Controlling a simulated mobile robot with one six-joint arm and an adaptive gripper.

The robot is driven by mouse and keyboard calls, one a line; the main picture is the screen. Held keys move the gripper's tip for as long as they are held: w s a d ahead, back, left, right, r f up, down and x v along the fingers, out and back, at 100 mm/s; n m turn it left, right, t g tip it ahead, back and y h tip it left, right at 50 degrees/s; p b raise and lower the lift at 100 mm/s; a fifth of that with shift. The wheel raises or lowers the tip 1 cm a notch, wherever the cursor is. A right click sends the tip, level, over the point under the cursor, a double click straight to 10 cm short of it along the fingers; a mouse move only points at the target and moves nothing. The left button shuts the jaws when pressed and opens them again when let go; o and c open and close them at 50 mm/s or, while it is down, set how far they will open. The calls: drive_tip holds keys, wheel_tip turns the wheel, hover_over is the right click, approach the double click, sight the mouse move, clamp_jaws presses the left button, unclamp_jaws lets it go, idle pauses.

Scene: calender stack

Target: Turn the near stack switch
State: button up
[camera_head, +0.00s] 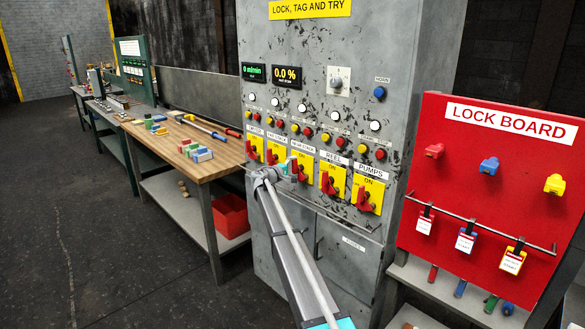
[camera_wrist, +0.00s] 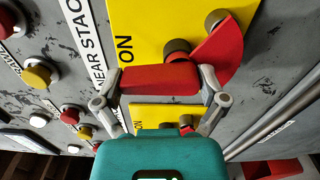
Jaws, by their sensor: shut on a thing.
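The near stack switch (camera_wrist: 160,81) is a red handle on a yellow plate (camera_wrist: 150,25) marked ON, with a NEAR STACK label beside it. In the wrist view my gripper (camera_wrist: 162,84) has one finger on each end of the red handle and is shut on it. A red fan-shaped part (camera_wrist: 222,50) of a switch shows at the upper right, by dark round knobs. In the head view my gripper (camera_head: 281,170) is at the middle of the switch row and hides most of that switch.
On the grey cabinet (camera_head: 330,60), the reel switch (camera_head: 329,182) and pumps switch (camera_head: 364,200) stand close on the right; others stand on the left. Round buttons (camera_head: 325,137) line the panel above. A wooden bench (camera_head: 215,165) is left, a red lock board (camera_head: 500,200) right.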

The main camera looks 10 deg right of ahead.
drive_tip(key=shift+s+d+m, duration=0.15)
drive_tip(key=shift+s+m, duration=0.05)
drive_tip(key=shift+m, duration=0.4)
drive_tip(key=o, duration=0.8)
drive_tip(key=shift+w, duration=0.1)
drive_tip(key=shift+s+a, duration=0.2)
drive_tip(key=shift+a, duration=0.15)
drive_tip(key=v, duration=1.1)
drive_tip(key=shift+s+a, duration=0.1)
